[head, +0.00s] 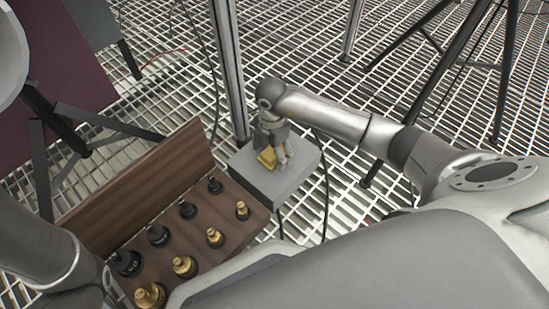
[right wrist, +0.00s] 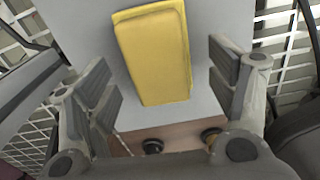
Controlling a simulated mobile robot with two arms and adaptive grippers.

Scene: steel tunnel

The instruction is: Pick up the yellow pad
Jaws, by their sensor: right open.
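The yellow pad (right wrist: 153,55) lies on a grey block-like stand (head: 250,176). In the head view the pad (head: 267,157) is partly hidden by my right gripper (head: 279,158), which is right over it. In the right wrist view my right gripper (right wrist: 165,88) is open, with one finger on each side of the pad and space between each finger and the pad. The pad is apart from both fingers there. My left gripper is not in view; only part of my left arm shows at the left edge of the head view.
A brown wooden rack (head: 222,232) with several black and brass weights stands left of the stand. A metal post (head: 230,70) rises just behind the stand. Tripod legs (head: 505,70) stand at the upper right. The floor is white steel grating.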

